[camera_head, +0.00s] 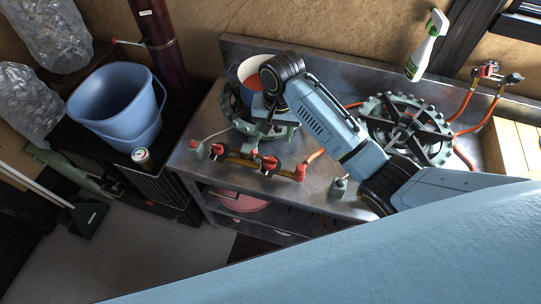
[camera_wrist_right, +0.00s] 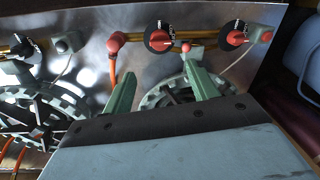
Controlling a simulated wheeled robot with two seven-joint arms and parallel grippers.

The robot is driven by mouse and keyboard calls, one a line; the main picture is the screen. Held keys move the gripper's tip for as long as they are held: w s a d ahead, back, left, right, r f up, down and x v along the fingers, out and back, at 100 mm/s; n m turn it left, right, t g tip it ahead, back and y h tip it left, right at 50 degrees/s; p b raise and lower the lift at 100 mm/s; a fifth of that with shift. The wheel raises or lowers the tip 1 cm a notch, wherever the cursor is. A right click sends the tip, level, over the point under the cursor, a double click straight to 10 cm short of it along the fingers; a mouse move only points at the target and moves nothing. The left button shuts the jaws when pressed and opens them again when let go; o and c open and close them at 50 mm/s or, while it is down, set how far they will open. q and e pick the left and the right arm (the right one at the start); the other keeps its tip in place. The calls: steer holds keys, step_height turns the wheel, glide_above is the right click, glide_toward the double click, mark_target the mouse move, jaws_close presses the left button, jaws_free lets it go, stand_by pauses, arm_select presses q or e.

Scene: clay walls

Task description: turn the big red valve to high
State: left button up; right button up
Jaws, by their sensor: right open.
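Red-handled valves with black dials sit on a brass pipe along the front of the metal counter (camera_head: 195,175). One red valve (camera_head: 270,163) shows below my right gripper (camera_head: 271,132); in the right wrist view this valve (camera_wrist_right: 160,38) lies just beyond and between the open fingers (camera_wrist_right: 159,64), apart from them. A second red valve (camera_head: 218,148) is left of it; it is on the right in the wrist view (camera_wrist_right: 234,35). The dials have white marks too small to read. I cannot tell which valve is the big one. My left gripper is out of view.
Two round burners stand on the counter, one under my right gripper and one at right (camera_head: 405,125).

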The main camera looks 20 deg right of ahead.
mark_target(271, 159)
steer(key=f, duration=0.4)
steer(key=f+b, duration=0.1)
steer(key=f, duration=0.3)
steer(key=f+b, duration=0.1)
steer(key=f, duration=0.4)
steer(key=shift+w+a+f, duration=0.1)
steer(key=shift+w+a, duration=0.05)
steer(key=shift+a, duration=0.25)
steer(key=shift+c, duration=0.3)
steer(key=c, duration=0.8)
